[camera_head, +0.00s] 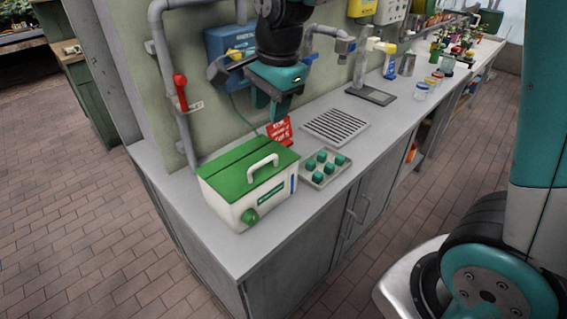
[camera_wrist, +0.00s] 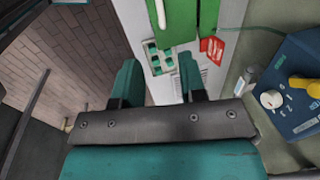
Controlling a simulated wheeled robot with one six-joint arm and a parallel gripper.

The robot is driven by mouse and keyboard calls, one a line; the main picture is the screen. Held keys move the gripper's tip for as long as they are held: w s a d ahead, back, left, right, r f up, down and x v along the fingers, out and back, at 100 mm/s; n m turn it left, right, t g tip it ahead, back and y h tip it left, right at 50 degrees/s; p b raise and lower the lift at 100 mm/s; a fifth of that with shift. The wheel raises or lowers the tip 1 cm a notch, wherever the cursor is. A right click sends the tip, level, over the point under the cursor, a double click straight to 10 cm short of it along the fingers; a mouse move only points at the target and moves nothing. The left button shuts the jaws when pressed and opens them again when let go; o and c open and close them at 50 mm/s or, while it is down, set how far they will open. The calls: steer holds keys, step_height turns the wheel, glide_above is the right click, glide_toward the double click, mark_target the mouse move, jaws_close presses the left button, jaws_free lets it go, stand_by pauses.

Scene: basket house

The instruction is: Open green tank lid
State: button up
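The tank (camera_head: 245,205) is a white box with a green lid (camera_head: 245,165) and a white arched handle (camera_head: 263,166) on top. It stands on the near left end of the grey counter, and its lid is shut. In the wrist view the green lid (camera_wrist: 178,20) and handle (camera_wrist: 161,12) show at the top edge, partly cut off. My gripper (camera_head: 273,108) hangs above the counter, behind and to the right of the tank, apart from it. In the wrist view its two teal fingers (camera_wrist: 160,82) are spread with nothing between them.
A tray with several green knobs (camera_head: 324,167) sits right of the tank. A red sign (camera_head: 279,131) stands behind it. A drain grille (camera_head: 335,126), a dark flat pad with a bottle (camera_head: 360,72) and glasses lie farther along. A pipe with a red valve (camera_head: 180,92) runs up the wall.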

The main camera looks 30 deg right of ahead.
steer(key=s+a+f+n+y+b, duration=0.1)
steer(key=s+a+n+b, duration=0.1)
steer(key=s+n, duration=0.4)
steer(key=s+a+f+n+g+y+b, duration=0.1)
steer(key=s+a+n+b, duration=0.1)
steer(key=s+n, duration=0.5)
steer(key=shift+f+b, duration=0.3)
steer(key=shift+b, duration=0.15)
steer(key=s+a+f+n+g+y, duration=0.1)
steer(key=s+a+n+y, duration=0.1)
steer(key=s+n, duration=0.7)
step_height(320, 180, up, 6)
steer(key=n+t+h+p, duration=0.2)
steer(key=n+h+p, duration=0.3)
steer(key=n, duration=0.9)
glide_above(258, 164)
steer(key=s+d, duration=0.1)
steer(key=s, duration=0.2)
steer(key=y, duration=0.1)
steer(key=w+f+p, duration=0.1)
steer(key=f, duration=0.4)
steer(key=f+p, duration=0.1)
steer(key=f, duration=0.5)
steer(key=w+f+p, duration=0.1)
steer(key=f, duration=0.4)
steer(key=shift+w+a+f, duration=0.3)
steer(key=shift+w+a, duration=0.05)
steer(key=shift+a, duration=0.05)
